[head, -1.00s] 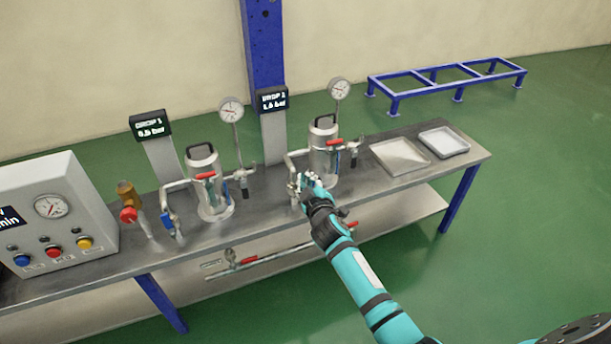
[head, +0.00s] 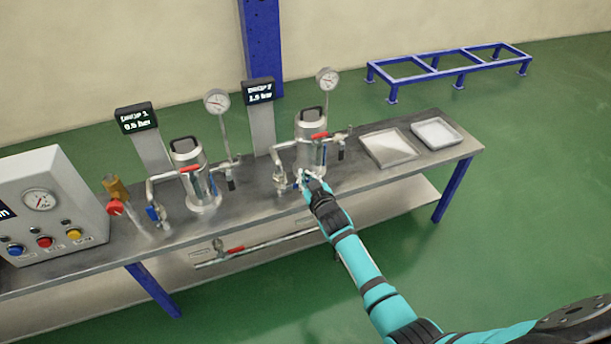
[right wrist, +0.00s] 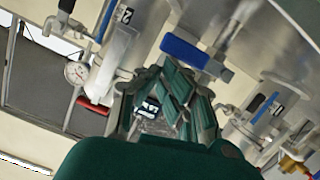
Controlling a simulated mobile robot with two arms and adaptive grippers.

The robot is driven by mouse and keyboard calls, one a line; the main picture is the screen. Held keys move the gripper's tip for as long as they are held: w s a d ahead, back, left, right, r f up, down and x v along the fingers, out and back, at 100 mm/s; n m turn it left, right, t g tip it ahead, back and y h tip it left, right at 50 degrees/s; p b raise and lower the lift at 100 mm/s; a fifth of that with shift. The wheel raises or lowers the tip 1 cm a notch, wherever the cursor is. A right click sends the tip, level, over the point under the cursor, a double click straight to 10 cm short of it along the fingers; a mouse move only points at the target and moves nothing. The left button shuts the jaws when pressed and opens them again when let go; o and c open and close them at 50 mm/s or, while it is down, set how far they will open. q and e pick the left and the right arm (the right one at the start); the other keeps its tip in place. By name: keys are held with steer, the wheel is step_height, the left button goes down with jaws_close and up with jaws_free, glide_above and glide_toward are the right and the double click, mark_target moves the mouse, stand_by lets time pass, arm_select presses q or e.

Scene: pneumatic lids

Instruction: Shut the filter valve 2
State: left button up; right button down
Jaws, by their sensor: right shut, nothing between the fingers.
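Filter 2 is the right-hand metal canister (head: 311,150) on the bench, with a black top handle and a gauge (head: 327,80) behind. A small valve (head: 280,182) sits on its left pipe, and a red lever (head: 318,137) crosses its front. My right gripper (head: 312,179) is in front of the canister's foot, right of the left valve. In the right wrist view, its fingers (right wrist: 172,98) are shut and empty. A blue lever (right wrist: 198,52) lies just beyond the fingertips; I cannot tell whether they touch. My left gripper is out of view.
Filter 1 (head: 195,180) with a blue valve lever (head: 154,213) stands to the left, beside a control box (head: 45,205). Two trays (head: 389,148) (head: 437,135) lie at the bench's right end. A lower pipe with a red lever (head: 233,250) runs below the bench's front edge.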

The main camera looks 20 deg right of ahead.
steer(key=shift+s+f, duration=0.1)
stand_by(0.6)
steer(key=shift+s, duration=0.3)
steer(key=v, duration=1.1)
steer(key=shift+s, duration=0.1)
steer(key=s+a+f+g, duration=0.1)
steer(key=s+f+g, duration=0.4)
steer(key=s+f, duration=0.75)
steer(key=s+f+g, duration=0.4)
steer(key=s+f, duration=0.5)
steer(key=f, duration=0.7)
steer(key=s+f+g, duration=0.4)
steer(key=s+f, duration=0.3)
steer(key=s, duration=0.6)
arm_select(q)
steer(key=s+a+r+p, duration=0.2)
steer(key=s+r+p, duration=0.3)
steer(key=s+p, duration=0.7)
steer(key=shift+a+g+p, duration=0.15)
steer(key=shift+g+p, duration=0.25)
steer(key=shift+p, duration=0.55)
arm_select(e)
steer(key=s+r, duration=0.2)
steer(key=s, duration=0.4)
steer(key=s+d+r+g, duration=0.1)
steer(key=s+r, duration=0.1)
steer(key=s, duration=0.5)
steer(key=shift+s+d+r, duration=0.25)
steer(key=shift+d+r, duration=0.05)
